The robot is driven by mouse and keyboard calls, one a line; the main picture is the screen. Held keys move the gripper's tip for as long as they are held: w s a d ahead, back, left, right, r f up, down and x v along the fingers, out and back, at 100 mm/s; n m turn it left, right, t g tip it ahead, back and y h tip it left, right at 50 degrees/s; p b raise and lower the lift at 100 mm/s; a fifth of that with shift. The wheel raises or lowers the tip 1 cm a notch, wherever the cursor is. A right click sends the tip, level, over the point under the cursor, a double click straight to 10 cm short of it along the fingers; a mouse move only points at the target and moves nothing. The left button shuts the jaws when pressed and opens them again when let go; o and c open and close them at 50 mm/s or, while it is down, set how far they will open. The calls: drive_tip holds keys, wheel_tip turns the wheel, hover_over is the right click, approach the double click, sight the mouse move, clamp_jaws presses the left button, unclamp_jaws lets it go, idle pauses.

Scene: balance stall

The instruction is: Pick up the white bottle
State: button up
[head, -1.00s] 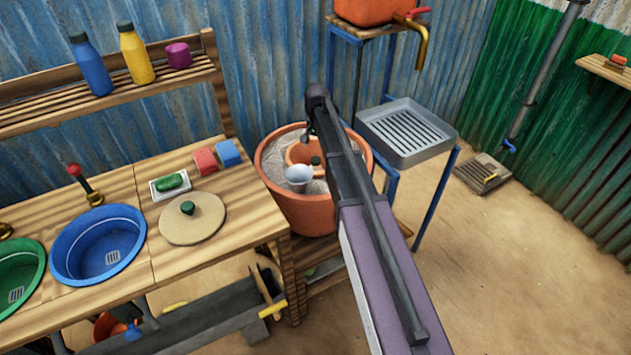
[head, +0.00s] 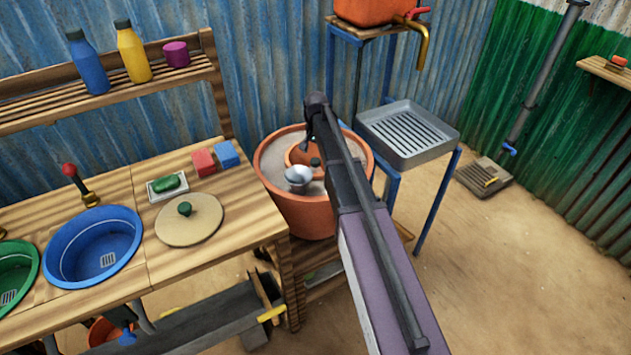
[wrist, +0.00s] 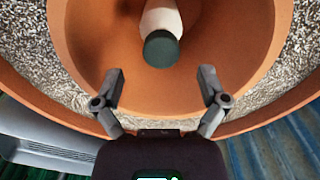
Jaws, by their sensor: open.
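The white bottle (wrist: 162,17) shows in the wrist view, inside a terracotta inner pot (wrist: 95,40). Its dark green cap faces my camera; its lower body is cut off by the frame's top edge. My gripper (wrist: 162,71) is open, its two fingers spread on either side of the cap's line and short of it, touching nothing that I can see. In the head view my gripper (head: 306,143) hangs over the pot, mostly hidden by my arm. A dark green cap-like spot shows there beside a pale cup-like shape (head: 298,175); I cannot tell if that belongs to the bottle.
A larger terracotta pot (head: 303,218) with a sand-filled gap surrounds the inner pot. A wooden counter with a round lid (head: 189,220) and a blue basin (head: 92,247) lies left. A grey draining tray (head: 408,150) stands close at right. The corrugated wall is behind.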

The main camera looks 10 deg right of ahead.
sight(315, 160)
drive_tip(key=shift+a+f+b, duration=0.15)
drive_tip(key=shift+f+b, duration=1.5)
drive_tip(key=shift+f, duration=0.25)
clamp_jaws()
